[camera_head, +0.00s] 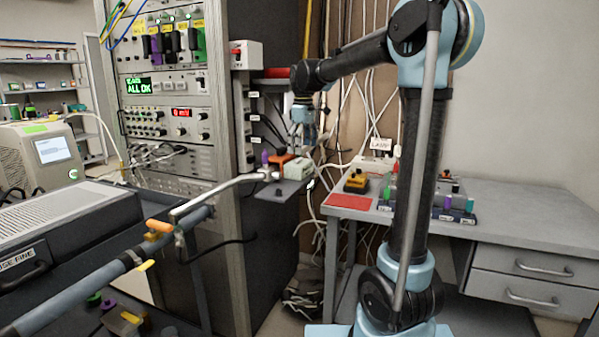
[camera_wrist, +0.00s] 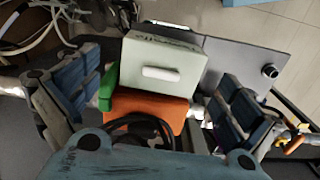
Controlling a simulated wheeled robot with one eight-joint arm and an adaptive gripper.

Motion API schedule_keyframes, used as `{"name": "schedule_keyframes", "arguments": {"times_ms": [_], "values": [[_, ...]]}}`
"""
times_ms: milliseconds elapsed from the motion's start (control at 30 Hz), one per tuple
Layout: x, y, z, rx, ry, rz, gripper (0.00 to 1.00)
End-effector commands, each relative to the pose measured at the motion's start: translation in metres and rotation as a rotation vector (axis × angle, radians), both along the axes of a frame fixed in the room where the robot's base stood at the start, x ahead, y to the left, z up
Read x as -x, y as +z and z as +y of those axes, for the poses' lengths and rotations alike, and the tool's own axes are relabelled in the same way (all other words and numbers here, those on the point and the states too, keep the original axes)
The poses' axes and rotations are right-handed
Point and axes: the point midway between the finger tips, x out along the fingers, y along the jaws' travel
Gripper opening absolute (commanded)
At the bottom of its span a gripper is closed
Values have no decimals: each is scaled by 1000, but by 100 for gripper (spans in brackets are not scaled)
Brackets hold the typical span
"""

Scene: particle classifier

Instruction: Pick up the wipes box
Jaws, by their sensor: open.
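The wipes box looks to be the pale, off-white box (camera_wrist: 160,62) with a raised white tab on top, near the middle of the wrist view. In the head view it appears as a small whitish box (camera_head: 297,168) on a small grey shelf (camera_head: 277,191) beside the rack. My gripper (camera_wrist: 158,92) is open and empty, its fingers spread left and right of the box. In the head view my gripper (camera_head: 304,134) points down above the shelf. I cannot tell its exact height over the box.
An orange object (camera_wrist: 178,110) with a green part (camera_wrist: 108,88) sits right against the box, also between the fingers. A dark knob (camera_wrist: 269,70) stands on the grey shelf to the right. The equipment rack (camera_head: 228,120) and hanging cables (camera_head: 345,110) are close by.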

Motion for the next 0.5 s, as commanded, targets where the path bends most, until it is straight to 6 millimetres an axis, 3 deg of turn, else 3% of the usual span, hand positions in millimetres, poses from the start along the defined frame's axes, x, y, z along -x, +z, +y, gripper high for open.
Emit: {"name": "schedule_keyframes", "arguments": {"times_ms": [267, 500], "values": [[1, -19, 3, 0, 3, 0, 100], [2, -50, 8, 0, 3, 0, 100]]}}
